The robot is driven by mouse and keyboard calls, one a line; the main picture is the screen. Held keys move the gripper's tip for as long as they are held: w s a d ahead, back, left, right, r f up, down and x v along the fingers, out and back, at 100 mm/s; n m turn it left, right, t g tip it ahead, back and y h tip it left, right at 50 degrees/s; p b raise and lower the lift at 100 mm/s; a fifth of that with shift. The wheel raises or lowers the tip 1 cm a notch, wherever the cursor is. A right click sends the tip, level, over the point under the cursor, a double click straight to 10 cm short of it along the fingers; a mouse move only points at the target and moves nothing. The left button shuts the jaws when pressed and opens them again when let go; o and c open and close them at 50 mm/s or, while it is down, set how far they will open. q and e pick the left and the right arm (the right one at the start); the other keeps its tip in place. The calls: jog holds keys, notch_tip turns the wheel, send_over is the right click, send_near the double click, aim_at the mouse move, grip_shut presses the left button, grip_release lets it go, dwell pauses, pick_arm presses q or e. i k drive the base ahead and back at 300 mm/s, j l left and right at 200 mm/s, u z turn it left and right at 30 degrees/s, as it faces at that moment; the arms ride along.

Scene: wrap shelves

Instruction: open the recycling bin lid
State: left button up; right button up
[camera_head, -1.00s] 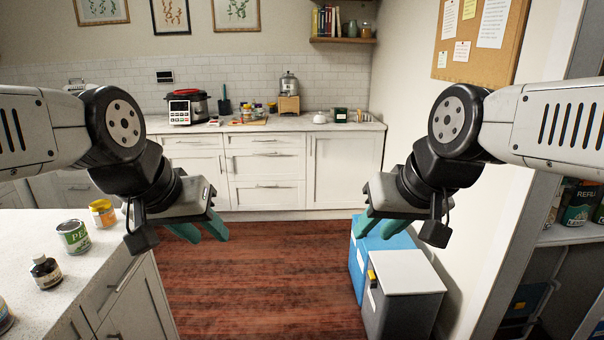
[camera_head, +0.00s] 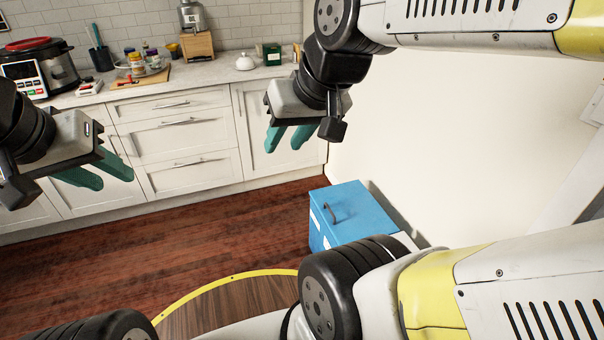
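A blue bin (camera_head: 352,212) with a flat blue lid and a dark handle on top stands on the floor by the right wall. Its lid is shut. A white-lidded grey bin (camera_head: 405,240) is nearer, almost fully hidden by my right arm; only a sliver of its top shows. I cannot read any label marking which is for recycling. My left gripper (camera_head: 97,178) is at the left, in front of the cabinets, with its teal fingers apart and empty. My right gripper (camera_head: 289,139) is up and beyond the blue bin in the picture, fingers apart and empty, touching nothing.
White cabinets (camera_head: 188,140) and a counter (camera_head: 215,72) with a cooker (camera_head: 45,65), a cutting board (camera_head: 140,77) and jars line the back. The bare wall (camera_head: 420,140) bounds the bins at right. The wooden floor (camera_head: 190,240) left of the bins is clear.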

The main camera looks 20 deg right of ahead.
aim_at(349, 210)
jog(key=i+j+z, duration=0.15)
jog(key=i+z, duration=0.25)
jog(key=i+j+z, duration=0.6)
jog(key=z, duration=0.15)
jog(key=i+j+z, duration=0.2)
jog(key=j+z, duration=0.2)
jog(key=i+j+z, duration=0.2)
jog(key=j+z, duration=0.25)
jog(key=i+j+z, duration=0.1)
jog(key=j+z, duration=0.9)
jog(key=j, duration=0.35)
